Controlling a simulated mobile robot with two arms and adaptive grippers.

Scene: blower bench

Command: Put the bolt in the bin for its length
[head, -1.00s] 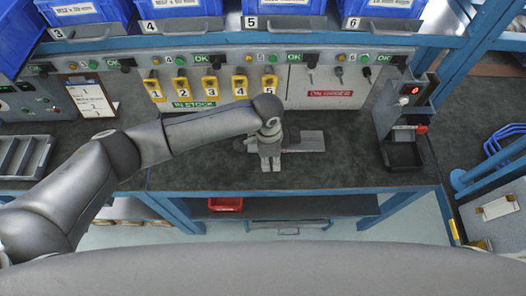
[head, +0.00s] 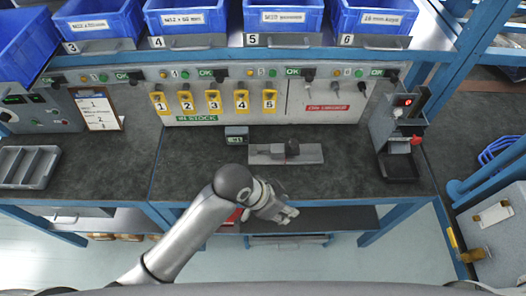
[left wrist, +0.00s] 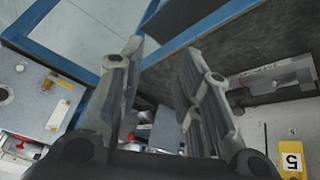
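Blue bins with white labels stand on the rail at the top of the head view: bin 3 (head: 98,22), bin 4 (head: 186,16), bin 5 (head: 283,16) and bin 6 (head: 378,16). The label on bin 4 seems to read M12 x 60 mm. A grey fixture plate (head: 262,155) lies on the bench with a dark piece (head: 292,147) on it. I cannot make out a bolt for certain. My left gripper (head: 286,213) is over the bench's front edge; in the left wrist view its fingers (left wrist: 163,62) are apart, with nothing visibly held. My right gripper is out of view.
A small grey box (head: 237,134) sits behind the plate. Yellow numbered tags (head: 213,100) hang on the back panel. A device with a red display (head: 404,101) stands at right, a compartmented tray (head: 28,166) at left. A red bin (head: 231,218) is below the bench.

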